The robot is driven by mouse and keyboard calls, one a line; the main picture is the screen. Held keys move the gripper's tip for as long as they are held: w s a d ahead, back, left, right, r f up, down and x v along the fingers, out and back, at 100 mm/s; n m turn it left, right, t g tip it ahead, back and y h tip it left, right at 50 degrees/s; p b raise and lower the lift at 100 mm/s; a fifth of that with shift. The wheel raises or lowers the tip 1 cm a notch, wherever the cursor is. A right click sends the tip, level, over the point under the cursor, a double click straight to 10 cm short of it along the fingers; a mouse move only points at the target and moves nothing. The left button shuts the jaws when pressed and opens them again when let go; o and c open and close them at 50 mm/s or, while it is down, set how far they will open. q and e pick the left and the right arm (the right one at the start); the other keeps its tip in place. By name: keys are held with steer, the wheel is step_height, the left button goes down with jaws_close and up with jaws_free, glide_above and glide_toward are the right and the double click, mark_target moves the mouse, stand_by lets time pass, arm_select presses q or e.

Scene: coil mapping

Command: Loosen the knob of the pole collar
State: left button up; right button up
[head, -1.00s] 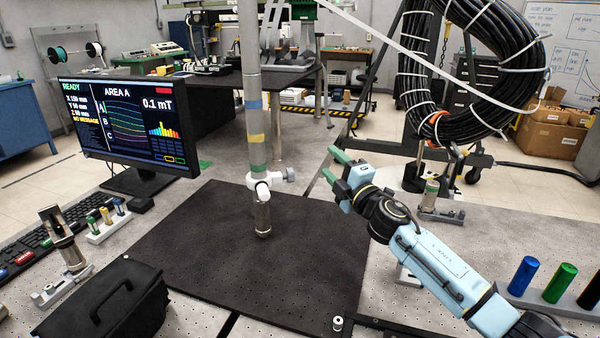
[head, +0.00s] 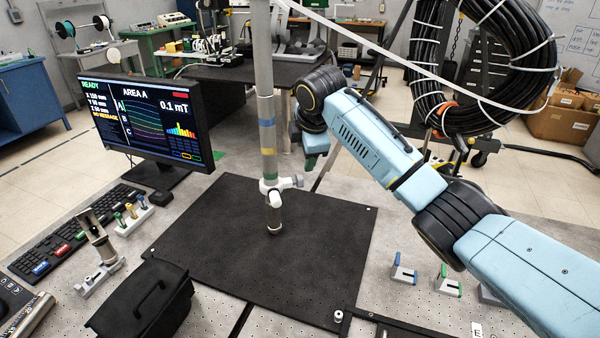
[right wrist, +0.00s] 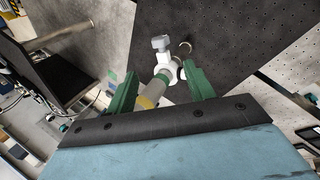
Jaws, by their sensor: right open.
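The grey pole (head: 264,70) with blue, yellow and green bands stands over the black mat (head: 310,235). My left gripper is not in view.
A monitor (head: 150,120) and keyboard (head: 75,235) stand left of the mat. A black case (head: 140,302) lies at the front left. A hanging cable coil (head: 430,70) is behind my right arm. Small blue and green pieces in holders (head: 404,268) stand right of the mat.

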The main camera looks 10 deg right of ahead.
mark_target(300, 178)
steer(key=b+x, duration=0.1)
steer(key=x, duration=1)
steer(key=shift+f, duration=0.1)
steer(key=shift+b+x, duration=0.65)
steer(key=shift+x, duration=0.35)
